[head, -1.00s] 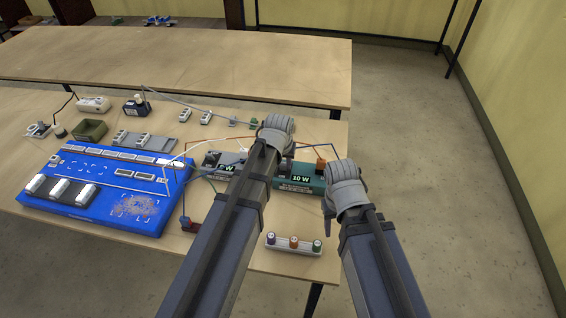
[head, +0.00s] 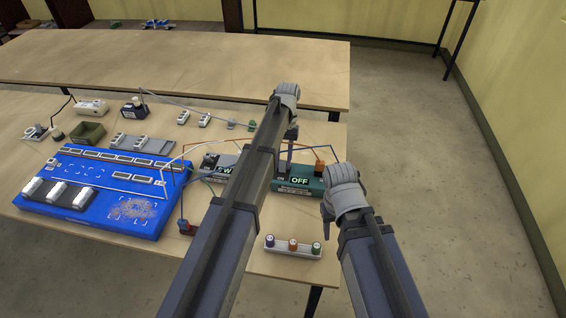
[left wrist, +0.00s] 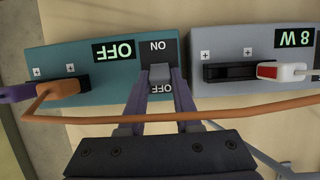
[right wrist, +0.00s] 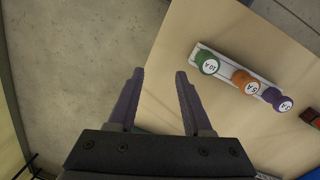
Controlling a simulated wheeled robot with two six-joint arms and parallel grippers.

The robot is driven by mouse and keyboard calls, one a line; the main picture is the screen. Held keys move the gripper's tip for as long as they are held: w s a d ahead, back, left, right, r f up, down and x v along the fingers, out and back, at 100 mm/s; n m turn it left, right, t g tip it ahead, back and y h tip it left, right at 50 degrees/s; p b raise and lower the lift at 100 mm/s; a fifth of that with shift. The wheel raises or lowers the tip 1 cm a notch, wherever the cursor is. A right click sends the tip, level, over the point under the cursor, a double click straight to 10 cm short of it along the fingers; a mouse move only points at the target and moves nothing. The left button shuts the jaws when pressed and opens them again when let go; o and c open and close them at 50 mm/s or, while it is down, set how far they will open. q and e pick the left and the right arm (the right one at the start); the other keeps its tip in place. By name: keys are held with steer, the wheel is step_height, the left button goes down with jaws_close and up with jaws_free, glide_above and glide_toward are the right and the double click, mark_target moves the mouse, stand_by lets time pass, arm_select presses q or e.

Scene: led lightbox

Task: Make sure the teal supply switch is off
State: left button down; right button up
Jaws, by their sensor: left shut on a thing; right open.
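The teal supply (head: 312,186) stands near the table's right edge, and its display (head: 299,180) reads OFF. In the left wrist view the teal supply (left wrist: 60,58) shows upside down. Its grey switch lever (left wrist: 160,72) sits between the ON and OFF labels; its exact tilt is hard to tell. My left gripper (left wrist: 160,80) is shut on the lever, one finger on each side. In the head view my left gripper (head: 289,155) reaches down to the supply, with its arm hiding part of the area. My right gripper (right wrist: 159,75) is open and empty, beside the table's right edge.
A grey supply (left wrist: 250,68) reading 8 W stands beside the teal one. An orange wire (left wrist: 210,112) runs close to my left fingers. A strip of coloured plugs (head: 293,246) lies at the front. A blue board (head: 100,190) fills the left. Floor is clear at right.

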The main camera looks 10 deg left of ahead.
steer(key=shift+f, duration=0.2)
stand_by(0.4)
arm_select(q)
steer(key=c, duration=0.6)
jaws_free()
steer(key=shift+w, duration=0.1)
arm_select(e)
steer(key=shift+r, duration=0.1)
arm_select(q)
steer(key=p+v, duration=0.7)
steer(key=shift+w+r, duration=0.2)
steer(key=shift+r, duration=0.1)
arm_select(e)
step_height(320, 180, up, 7)
